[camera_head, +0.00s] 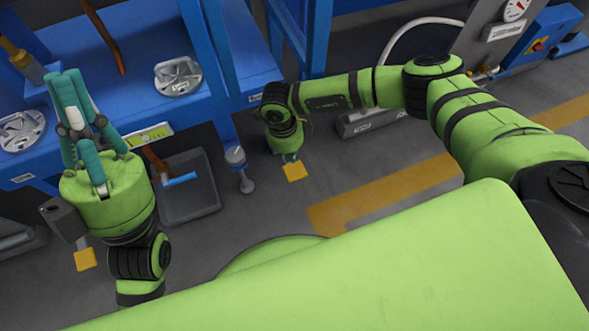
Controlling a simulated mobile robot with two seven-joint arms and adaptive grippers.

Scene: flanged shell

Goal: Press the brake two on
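My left gripper (70,92) has green housing and teal fingers. Its fingers are extended, with nothing seen between them, and it is over the front edge of the blue workbench (140,45). My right gripper (290,157) hangs low near the blue stand, above a yellow floor mark. Its wrist and housing hide most of its fingers, so its opening cannot be told. No part clearly marked as brake two shows. A blue box with a red switch on a yellow plate (538,45) is at the far upper right, away from both grippers.
A dark tray (198,207) holds a blue-headed tool. A small pedestal (241,168) stands beside it. A gauge panel (490,45) is at upper right.

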